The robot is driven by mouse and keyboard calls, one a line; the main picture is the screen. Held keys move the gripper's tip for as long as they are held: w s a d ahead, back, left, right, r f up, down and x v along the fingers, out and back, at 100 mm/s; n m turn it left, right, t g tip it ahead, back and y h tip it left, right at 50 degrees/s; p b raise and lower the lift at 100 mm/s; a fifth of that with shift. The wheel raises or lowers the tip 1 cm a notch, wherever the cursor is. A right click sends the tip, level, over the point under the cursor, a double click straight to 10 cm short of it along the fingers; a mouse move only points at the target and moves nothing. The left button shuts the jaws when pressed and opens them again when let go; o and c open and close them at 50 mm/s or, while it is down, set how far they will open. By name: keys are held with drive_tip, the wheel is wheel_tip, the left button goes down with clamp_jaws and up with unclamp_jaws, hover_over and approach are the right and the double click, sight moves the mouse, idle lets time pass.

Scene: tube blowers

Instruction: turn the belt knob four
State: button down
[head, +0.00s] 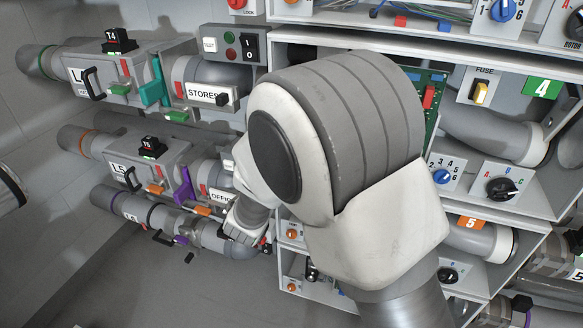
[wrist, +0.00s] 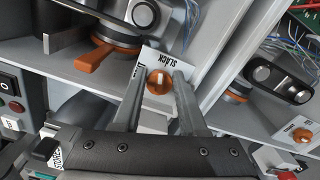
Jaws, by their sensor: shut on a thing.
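In the wrist view, my gripper (wrist: 159,85) has its two grey fingers on either side of a round orange knob (wrist: 158,81) with a pale pointer mark. The fingers are shut on this knob. It sits on a white plate (wrist: 153,60) lettered SLACK, on the inside of a grey box. In the head view, my white and grey arm hides the gripper and this knob. A green label marked 4 (head: 543,87) shows at the right of that row.
In the wrist view, an orange lever (wrist: 94,61) is left of the knob. Another orange knob (wrist: 302,135) on a white plate is at right. In the head view, the STORES pipe (head: 205,93) and a switch panel (head: 229,47) stand left of my arm.

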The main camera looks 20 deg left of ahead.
drive_tip(key=shift+f+m+b, duration=0.25)
drive_tip(key=shift+m+b, duration=1.35)
drive_tip(key=shift+b, duration=0.3)
drive_tip(key=c, duration=0.8)
unclamp_jaws()
drive_tip(key=shift+o, duration=0.2)
drive_tip(key=shift+r, duration=0.1)
drive_tip(key=shift+s, duration=0.1)
drive_tip(key=s+a+p, duration=0.1)
drive_tip(key=s+p, duration=0.1)
drive_tip(key=s, duration=1.5)
drive_tip(key=shift+s+a+p, duration=0.15)
drive_tip(key=shift+a+p, duration=0.05)
drive_tip(key=shift+p, duration=0.1)
